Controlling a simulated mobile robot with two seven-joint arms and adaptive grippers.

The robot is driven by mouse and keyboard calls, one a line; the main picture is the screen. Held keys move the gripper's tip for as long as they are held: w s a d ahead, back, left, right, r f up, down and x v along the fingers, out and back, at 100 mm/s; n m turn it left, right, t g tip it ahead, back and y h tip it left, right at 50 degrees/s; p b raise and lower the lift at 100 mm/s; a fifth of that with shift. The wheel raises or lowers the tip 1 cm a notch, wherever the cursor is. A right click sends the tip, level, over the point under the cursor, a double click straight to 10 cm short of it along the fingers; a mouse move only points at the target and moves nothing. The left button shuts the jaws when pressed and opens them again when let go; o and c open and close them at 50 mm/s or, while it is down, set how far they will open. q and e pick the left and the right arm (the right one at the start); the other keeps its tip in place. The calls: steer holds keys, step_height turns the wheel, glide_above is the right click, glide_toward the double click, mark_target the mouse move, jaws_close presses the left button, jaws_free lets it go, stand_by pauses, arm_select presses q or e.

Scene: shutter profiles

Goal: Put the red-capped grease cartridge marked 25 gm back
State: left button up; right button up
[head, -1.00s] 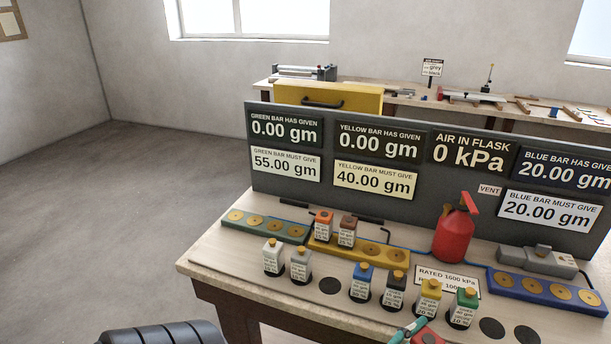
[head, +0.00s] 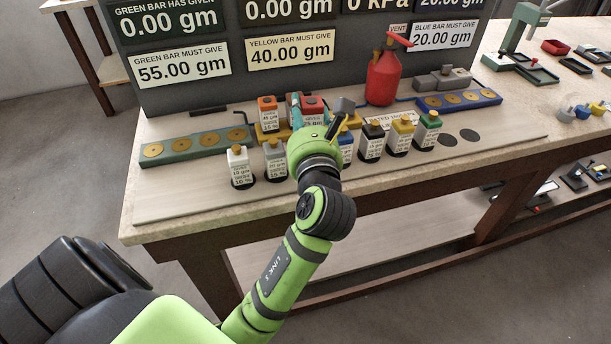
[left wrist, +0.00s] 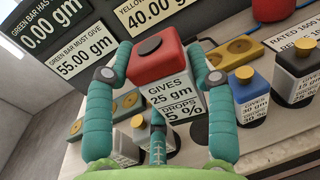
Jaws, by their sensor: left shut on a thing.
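The red-capped grease cartridge (head: 312,107) is between the fingers of my left gripper (head: 316,118). In the left wrist view the cartridge (left wrist: 174,98) shows its label, "gives 25 gm, drops 5 %", and its red cap (left wrist: 155,56). My left gripper (left wrist: 160,66) is shut on it from both sides. The cartridge appears held above the bench, between the yellow bar and the front row of cartridges. A dark round spot (left wrist: 202,130) on the board shows partly behind the fingers. The underside of the cartridge is hidden. My right gripper is not in view.
White-capped (head: 240,165) and grey-capped (head: 275,158) cartridges stand left of my gripper. Blue (head: 346,146), black (head: 372,142), yellow (head: 400,134) and green-capped (head: 427,130) ones stand right. An orange-capped one (head: 267,112) and the red flask (head: 383,80) stand behind.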

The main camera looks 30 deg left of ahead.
arm_select(q)
steer(key=shift+w+a+f+n+g+y+b, duration=0.2)
steer(key=shift+w+a+n+g+y+b, duration=0.35)
steer(key=shift+n+g+y+b, duration=0.2)
steer(key=shift+g+y, duration=0.25)
step_height(320, 180, down, 5)
steer(key=shift+a+b, duration=0.1)
steer(key=shift+b, duration=0.55)
step_height(320, 180, down, 4)
steer(key=shift+f+b, duration=0.25)
steer(key=shift+b, duration=0.3)
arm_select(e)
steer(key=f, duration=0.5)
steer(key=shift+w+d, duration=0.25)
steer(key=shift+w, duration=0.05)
arm_select(q)
steer(key=shift+f, duration=0.1)
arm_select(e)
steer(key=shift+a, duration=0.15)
arm_select(q)
steer(key=o, duration=1.2)
steer(key=shift+f, duration=0.1)
